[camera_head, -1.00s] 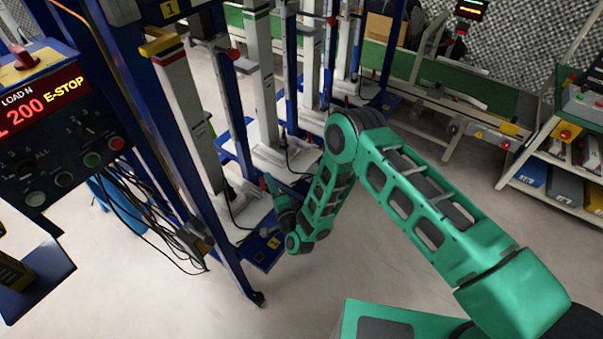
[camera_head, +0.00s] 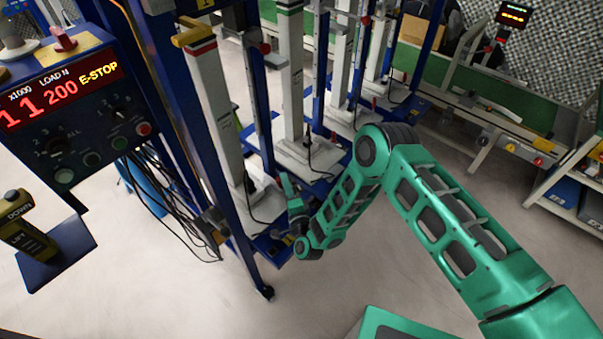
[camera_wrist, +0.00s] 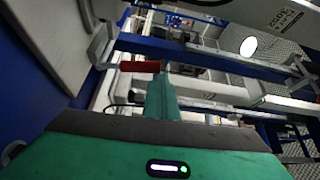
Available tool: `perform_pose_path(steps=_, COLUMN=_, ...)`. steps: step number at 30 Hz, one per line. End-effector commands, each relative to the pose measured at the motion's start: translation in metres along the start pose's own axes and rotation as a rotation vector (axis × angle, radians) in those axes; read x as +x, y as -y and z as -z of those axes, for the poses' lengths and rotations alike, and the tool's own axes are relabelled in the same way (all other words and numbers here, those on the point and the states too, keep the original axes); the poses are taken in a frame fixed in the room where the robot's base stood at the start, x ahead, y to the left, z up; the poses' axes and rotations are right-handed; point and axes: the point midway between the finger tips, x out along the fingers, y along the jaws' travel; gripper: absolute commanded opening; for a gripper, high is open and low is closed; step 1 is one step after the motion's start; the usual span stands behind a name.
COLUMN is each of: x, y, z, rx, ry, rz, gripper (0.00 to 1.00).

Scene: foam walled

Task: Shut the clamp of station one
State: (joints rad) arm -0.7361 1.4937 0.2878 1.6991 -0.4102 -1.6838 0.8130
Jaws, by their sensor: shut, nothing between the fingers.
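Station one is the nearest pale upright column (camera_head: 208,95) with a yellow piece (camera_head: 193,34) on top, on a blue base bearing a yellow tag. In the wrist view a red-handled lever (camera_wrist: 140,66), seemingly the clamp's, lies roughly level, joined to a grey metal bracket (camera_wrist: 102,44) at its left. My gripper (camera_head: 287,183) is low beside station one's column, on its right. In the wrist view my green fingers (camera_wrist: 162,90) are together and empty, their tip just below the lever's right end. I cannot tell whether they touch. The clamp is too small to make out in the head view.
A control console (camera_head: 75,110) with a lit red display stands at the left, with loose black cables below. A blue frame post (camera_head: 190,150) stands left of the column. Several more stations line up behind. The floor (camera_head: 180,300) in front is clear.

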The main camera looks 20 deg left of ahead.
Motion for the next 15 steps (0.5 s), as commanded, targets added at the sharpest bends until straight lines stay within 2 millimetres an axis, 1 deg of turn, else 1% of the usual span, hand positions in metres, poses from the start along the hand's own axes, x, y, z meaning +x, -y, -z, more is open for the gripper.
perform_pose_path(steps=2, x=-0.001, y=0.000, z=-0.002, rx=0.001, ry=0.003, rz=-0.002, gripper=0.00)
perform_pose_path(steps=6, x=0.000, y=0.001, z=0.000, rx=0.001, ry=0.004, rz=-0.001, gripper=0.00)
perform_pose_path(steps=10, x=0.003, y=0.006, z=0.007, rx=0.000, ry=0.008, rz=-0.001, gripper=0.00)
perform_pose_path(steps=14, x=0.007, y=0.016, z=0.017, rx=-0.001, ry=0.017, rz=0.001, gripper=0.00)
perform_pose_path(steps=15, x=-0.007, y=0.010, z=0.013, rx=0.000, ry=0.022, rz=-0.005, gripper=0.00)
